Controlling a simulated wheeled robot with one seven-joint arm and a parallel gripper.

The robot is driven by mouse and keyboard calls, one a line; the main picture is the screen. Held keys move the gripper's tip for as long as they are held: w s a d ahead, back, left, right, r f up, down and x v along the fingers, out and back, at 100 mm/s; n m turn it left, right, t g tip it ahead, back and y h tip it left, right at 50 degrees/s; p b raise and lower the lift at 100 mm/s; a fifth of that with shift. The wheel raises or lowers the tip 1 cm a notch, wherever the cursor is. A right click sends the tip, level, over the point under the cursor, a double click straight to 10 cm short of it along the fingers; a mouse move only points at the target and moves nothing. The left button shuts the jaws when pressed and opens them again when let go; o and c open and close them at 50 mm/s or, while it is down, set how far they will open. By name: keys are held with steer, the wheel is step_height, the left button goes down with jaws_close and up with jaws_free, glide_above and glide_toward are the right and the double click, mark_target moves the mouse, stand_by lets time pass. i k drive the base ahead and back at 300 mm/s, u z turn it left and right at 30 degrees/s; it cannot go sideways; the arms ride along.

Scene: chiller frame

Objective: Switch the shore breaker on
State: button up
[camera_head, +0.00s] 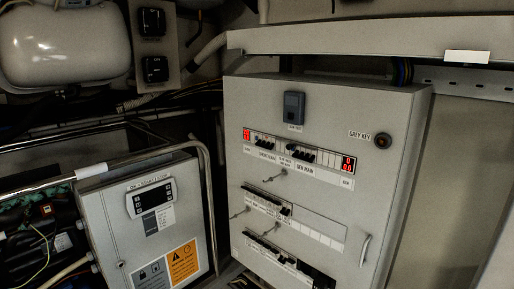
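A grey electrical panel (330,110) stands right of centre, its front facing me at an angle. Its top row holds a breaker group (265,141) at the left, with a small label below that seems to read "SHORE MAIN". To its right is a second group with dark levers (301,153), labelled "GEN MAIN". Red lit displays stand at the left end (247,135) and right end (348,165) of this row. The levers are too small to tell up from down on the shore group. My gripper is not in view.
The panel has lower breaker rows (268,205), protruding latches and a handle (365,249). A grey controller box (150,225) and bent metal rail (206,170) stand left. A beam (380,38) crosses above. Space before the panel's top row looks clear.

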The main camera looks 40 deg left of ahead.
mark_target(266, 146)
steer(key=u, duration=0.85)
steer(key=i, duration=0.75)
steer(key=u, duration=1)
steer(key=i, duration=0.55)
